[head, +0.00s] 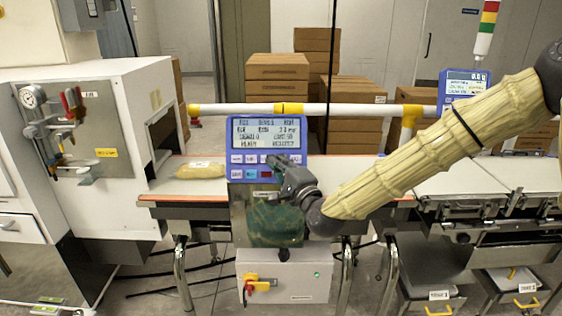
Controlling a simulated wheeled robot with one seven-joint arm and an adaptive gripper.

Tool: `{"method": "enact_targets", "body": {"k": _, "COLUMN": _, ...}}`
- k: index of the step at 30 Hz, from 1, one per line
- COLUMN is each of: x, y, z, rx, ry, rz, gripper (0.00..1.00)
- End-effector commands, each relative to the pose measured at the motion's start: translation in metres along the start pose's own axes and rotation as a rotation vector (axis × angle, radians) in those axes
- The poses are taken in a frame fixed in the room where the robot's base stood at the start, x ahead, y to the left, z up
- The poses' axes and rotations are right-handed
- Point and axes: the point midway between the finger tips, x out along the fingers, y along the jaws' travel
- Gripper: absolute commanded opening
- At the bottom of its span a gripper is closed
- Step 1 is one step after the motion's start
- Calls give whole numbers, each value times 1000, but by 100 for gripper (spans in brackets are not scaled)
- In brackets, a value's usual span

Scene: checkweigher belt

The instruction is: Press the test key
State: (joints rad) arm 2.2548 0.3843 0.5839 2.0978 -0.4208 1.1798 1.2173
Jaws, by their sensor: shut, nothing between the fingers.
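A blue control panel (236,137) with a grey text display (265,132) stands in front of the belt. Below its display are rows of small keys (250,159), with a few coloured ones (252,174) in the lower row. The key labels are too small to read, so I cannot tell which is the test key. My gripper (272,163) is shut and empty, with its tips over the panel's lower right keys. It hides some of them. Whether the tips touch a key cannot be told.
A bag (200,170) lies on the belt left of the panel, by the white machine housing (125,80). A white rail (340,109) runs behind the panel. A second blue display (465,83) stands right. A grey box with a yellow-red switch (283,277) is below.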

Motion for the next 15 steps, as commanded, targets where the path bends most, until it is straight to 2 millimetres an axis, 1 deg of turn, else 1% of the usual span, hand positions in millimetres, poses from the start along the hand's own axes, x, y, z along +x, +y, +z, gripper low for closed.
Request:
{"method": "enact_targets", "body": {"k": 1, "x": 4, "y": 4, "z": -3, "rx": 0, "ry": 1, "rz": 1, "gripper": 0}}
{"method": "enact_targets", "body": {"k": 6, "x": 16, "y": 14, "z": -12, "rx": 0, "ry": 0, "rz": 0, "gripper": 0}}
{"method": "enact_targets", "body": {"k": 15, "x": 28, "y": 21, "z": -20, "rx": 0, "ry": 0, "rz": 0, "gripper": 0}}
